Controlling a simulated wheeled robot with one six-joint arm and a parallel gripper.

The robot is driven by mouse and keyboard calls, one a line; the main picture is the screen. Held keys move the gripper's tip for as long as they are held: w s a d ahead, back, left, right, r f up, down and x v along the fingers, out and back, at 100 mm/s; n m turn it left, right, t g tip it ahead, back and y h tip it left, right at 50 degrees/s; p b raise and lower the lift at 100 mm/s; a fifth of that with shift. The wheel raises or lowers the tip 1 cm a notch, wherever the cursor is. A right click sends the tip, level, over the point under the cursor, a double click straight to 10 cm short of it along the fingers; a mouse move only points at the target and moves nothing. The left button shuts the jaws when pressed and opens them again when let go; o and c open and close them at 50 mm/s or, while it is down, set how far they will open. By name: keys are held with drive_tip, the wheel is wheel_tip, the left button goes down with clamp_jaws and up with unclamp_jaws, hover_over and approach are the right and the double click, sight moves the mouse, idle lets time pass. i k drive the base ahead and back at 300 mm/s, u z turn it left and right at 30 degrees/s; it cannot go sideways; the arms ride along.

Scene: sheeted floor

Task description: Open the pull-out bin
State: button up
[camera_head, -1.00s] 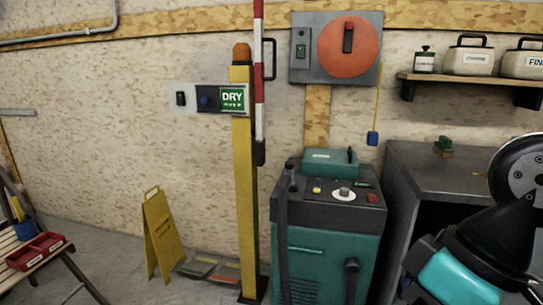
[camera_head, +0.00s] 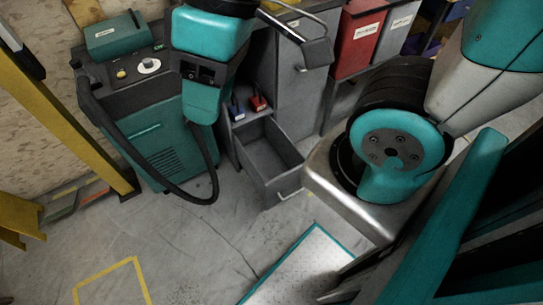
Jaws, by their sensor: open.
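A grey pull-out bin (camera_head: 262,161), shaped like a drawer, stands out from a low grey cabinet near the middle of the head view. Its open top shows and its inside looks empty. A light bar handle (camera_head: 291,194) is on its front face.
A teal and black machine (camera_head: 150,140) with a looping black hose (camera_head: 150,172) stands left of the bin. Small blue and red items (camera_head: 258,103) sit on a ledge above it. Red (camera_head: 357,38) and grey (camera_head: 398,28) containers stand at upper right. Floor in front is clear.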

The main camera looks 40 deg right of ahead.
sight(294, 83)
drive_tip(key=z, duration=1.35)
drive_tip(key=k, duration=0.5)
drive_tip(key=u, duration=1)
drive_tip(key=i, duration=0.75)
drive_tip(key=z, duration=1.45)
